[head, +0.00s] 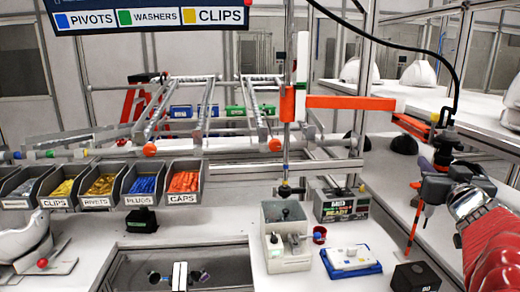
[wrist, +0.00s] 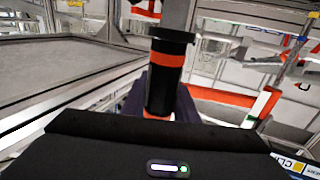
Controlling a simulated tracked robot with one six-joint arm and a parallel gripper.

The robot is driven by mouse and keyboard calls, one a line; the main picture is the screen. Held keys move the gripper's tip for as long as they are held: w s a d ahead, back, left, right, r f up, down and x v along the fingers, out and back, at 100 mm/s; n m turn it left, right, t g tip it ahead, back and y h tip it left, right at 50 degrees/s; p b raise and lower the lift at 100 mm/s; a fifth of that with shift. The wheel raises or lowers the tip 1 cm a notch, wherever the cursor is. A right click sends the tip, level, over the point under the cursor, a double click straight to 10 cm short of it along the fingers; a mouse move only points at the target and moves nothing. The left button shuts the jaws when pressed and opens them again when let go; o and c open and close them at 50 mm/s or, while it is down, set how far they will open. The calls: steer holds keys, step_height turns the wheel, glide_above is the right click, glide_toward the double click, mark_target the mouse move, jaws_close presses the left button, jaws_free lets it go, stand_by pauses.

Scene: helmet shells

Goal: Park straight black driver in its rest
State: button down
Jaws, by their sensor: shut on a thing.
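My gripper (head: 424,182) is on the right in the head view, above the white bench. It is shut on the straight black driver (head: 414,210), a slim black tool with orange parts that hangs roughly upright. In the wrist view the driver (wrist: 165,82) is a black cylinder with a wide cap and orange bands, between my dark fingers (wrist: 160,105). Its lower part is hidden there behind the gripper body.
An orange jointed arm (head: 350,102) with a cabled black tool (head: 444,140) stands close behind my gripper. A grey fixture (head: 285,240), a blue-and-white tray (head: 350,260) and a dark case (head: 342,207) occupy the bench. Labelled part bins (head: 185,182) are at left.

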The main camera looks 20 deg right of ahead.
steer(key=w, duration=0.3)
steer(key=shift+w+d, duration=0.15)
steer(key=shift+d, duration=0.15)
stand_by(0.4)
steer(key=shift+w+d, duration=0.45)
steer(key=shift+d, duration=0.45)
steer(key=shift+w+d, duration=0.5)
steer(key=shift+d, duration=0.45)
steer(key=shift+w+d, duration=0.45)
steer(key=shift+d, duration=0.45)
steer(key=c, duration=0.6)
jaws_free()
steer(key=shift+o, duration=0.2)
steer(key=shift+s, duration=0.1)
